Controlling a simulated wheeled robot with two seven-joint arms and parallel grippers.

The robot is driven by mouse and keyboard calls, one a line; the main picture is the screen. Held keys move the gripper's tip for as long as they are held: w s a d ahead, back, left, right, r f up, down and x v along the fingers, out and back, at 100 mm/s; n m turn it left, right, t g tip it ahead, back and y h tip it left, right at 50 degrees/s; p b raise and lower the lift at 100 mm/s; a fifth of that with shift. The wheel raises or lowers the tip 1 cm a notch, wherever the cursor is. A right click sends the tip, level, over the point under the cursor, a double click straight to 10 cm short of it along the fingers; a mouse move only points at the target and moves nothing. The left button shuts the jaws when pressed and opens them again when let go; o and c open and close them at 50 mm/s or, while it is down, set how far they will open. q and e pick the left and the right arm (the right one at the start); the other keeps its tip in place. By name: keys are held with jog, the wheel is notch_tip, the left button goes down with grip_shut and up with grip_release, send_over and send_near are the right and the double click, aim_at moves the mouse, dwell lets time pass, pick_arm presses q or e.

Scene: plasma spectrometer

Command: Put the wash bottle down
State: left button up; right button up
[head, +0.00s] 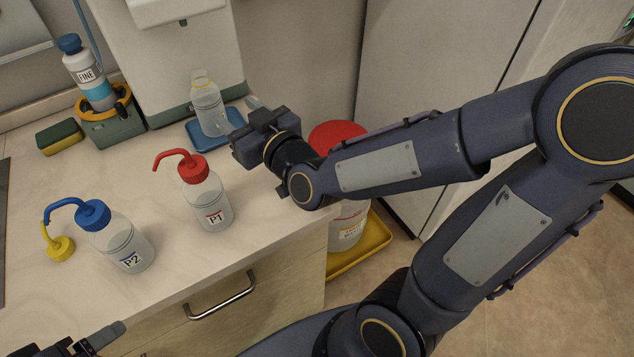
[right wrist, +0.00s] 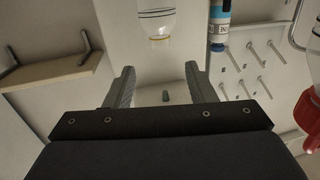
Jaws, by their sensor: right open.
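A wash bottle with a red cap and spout, labelled P1 (head: 207,200), stands upright on the counter. A wash bottle with a blue cap, labelled P2 (head: 122,245), stands upright to its left, nearer the front. An uncapped clear bottle (head: 207,108) stands on a blue tray (head: 198,138); it shows inverted in the right wrist view (right wrist: 157,18). My right gripper (head: 238,117) is open and empty just right of this bottle, fingers apart (right wrist: 158,88). My left gripper (head: 92,340) shows partly at the bottom left; its jaw opening is unclear.
A yellow cap with spout (head: 60,248) lies beside P2. A FINE bottle (head: 88,75) sits in a green holder (head: 112,128), near a sponge (head: 59,137). A white apparatus (head: 175,55) stands behind. A red-lidded bucket (head: 348,230) stands below the counter's right edge.

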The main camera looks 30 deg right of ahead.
jog(key=s+d+f+g, duration=0.1)
jog(key=s+g, duration=0.1)
jog(key=s+d+f+m+g, duration=0.1)
jog(key=s+f+g, duration=0.1)
jog(key=s, duration=0.1)
jog(key=s+d+f+g, duration=0.1)
jog(key=s+d, duration=0.1)
jog(key=s, duration=0.1)
jog(key=shift+s+f+g+y, duration=0.15)
jog(key=shift+s+g+y, duration=0.1)
jog(key=shift+g+y, duration=0.15)
jog(key=s+d+f+m+g, duration=0.1)
jog(key=s+f+g, duration=0.1)
jog(key=s, duration=0.5)
jog(key=s+d+f+m+g, duration=0.1)
jog(key=s+f+g, duration=0.1)
jog(key=s+g, duration=0.2)
jog(key=s, duration=0.2)
jog(key=shift+s+d+f+m, duration=0.2)
jog(key=shift+s+f+m, duration=0.1)
jog(key=shift+s+f, duration=0.1)
